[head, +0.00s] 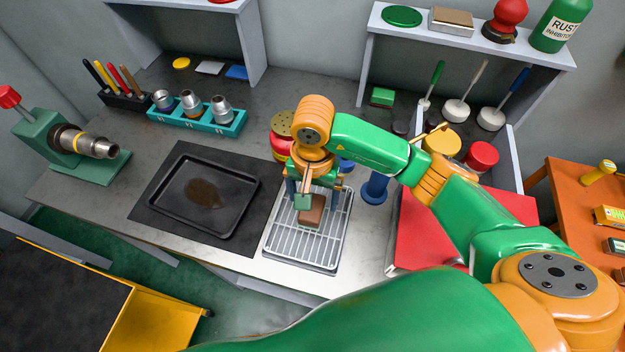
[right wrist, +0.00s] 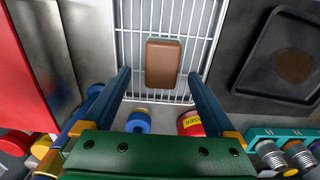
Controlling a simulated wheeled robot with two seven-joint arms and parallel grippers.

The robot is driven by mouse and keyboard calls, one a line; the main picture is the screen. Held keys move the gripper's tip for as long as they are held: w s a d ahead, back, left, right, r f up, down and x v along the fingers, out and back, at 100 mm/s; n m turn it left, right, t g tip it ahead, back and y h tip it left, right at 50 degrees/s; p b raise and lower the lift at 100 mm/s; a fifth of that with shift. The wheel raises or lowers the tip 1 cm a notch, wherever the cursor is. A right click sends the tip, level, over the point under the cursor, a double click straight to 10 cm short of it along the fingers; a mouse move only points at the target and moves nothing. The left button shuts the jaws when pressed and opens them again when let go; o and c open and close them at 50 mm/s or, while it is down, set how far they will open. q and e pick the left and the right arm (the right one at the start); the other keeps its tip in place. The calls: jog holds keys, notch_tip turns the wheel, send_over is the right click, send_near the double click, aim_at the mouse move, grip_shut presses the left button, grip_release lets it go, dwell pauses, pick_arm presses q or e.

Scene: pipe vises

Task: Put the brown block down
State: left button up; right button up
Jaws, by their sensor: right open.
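The brown block (head: 312,213) lies on the wire rack (head: 291,242) over a shallow tray, near the middle of the head view. In the right wrist view the block (right wrist: 163,63) rests on the rack's bars (right wrist: 205,22). My right gripper (head: 314,196) is above the rack at the block. Its two blue fingers (right wrist: 160,75) are spread wide on either side of the block, with clear gaps, and hold nothing. Part of the block is hidden by the gripper in the head view. My left gripper is not in view.
A black tray (head: 182,214) with a brown stain lies on a dark mat left of the rack. A red mat (head: 420,240) lies to the right. A blue spool (head: 375,188) and a red and yellow can (head: 280,146) stand close behind the gripper. A teal socket holder (head: 222,127) stands farther back.

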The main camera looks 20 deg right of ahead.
notch_tip(320, 180, up, 7)
jog(key=shift+r, duration=0.2)
jog(key=shift+a, duration=0.1)
